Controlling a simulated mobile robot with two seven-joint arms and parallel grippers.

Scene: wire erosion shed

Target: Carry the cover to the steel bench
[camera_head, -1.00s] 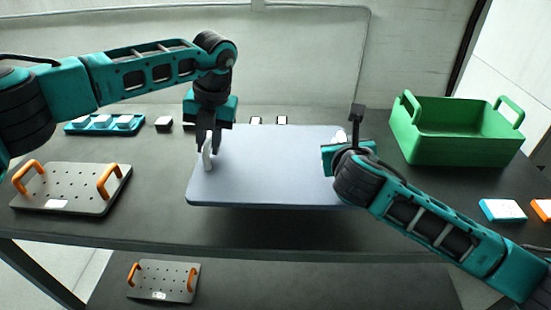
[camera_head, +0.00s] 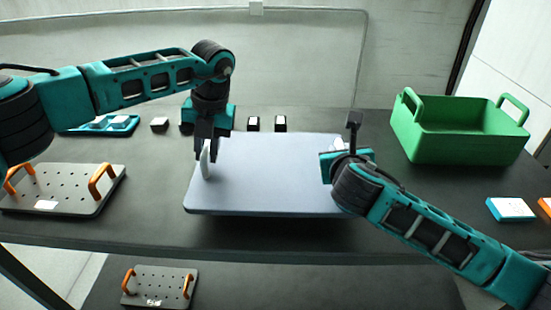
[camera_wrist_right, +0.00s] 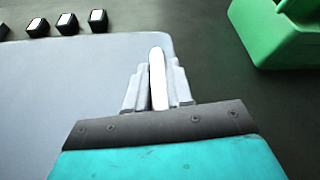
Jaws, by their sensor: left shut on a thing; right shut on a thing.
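The cover (camera_head: 265,175) is a flat blue-grey panel with a white handle near each side. It looks level and appears held just above a dark bench top (camera_head: 150,225), with a shadow under its front edge. My left gripper (camera_head: 206,158) is shut on the left white handle (camera_head: 205,160). My right gripper (camera_head: 340,160) is at the cover's right side, its fingers mostly hidden by the wrist in the head view. In the right wrist view, it (camera_wrist_right: 158,88) is shut on the right white handle (camera_wrist_right: 157,72). I cannot tell whether this dark bench is the steel bench.
A green bin (camera_head: 458,140) stands at the right. A perforated plate with orange handles (camera_head: 65,190) lies at the left, another (camera_head: 160,287) on a lower level. Small black blocks (camera_head: 280,123) and a teal tray (camera_head: 95,124) sit behind the cover. A blue-and-white block (camera_head: 510,208) lies at right.

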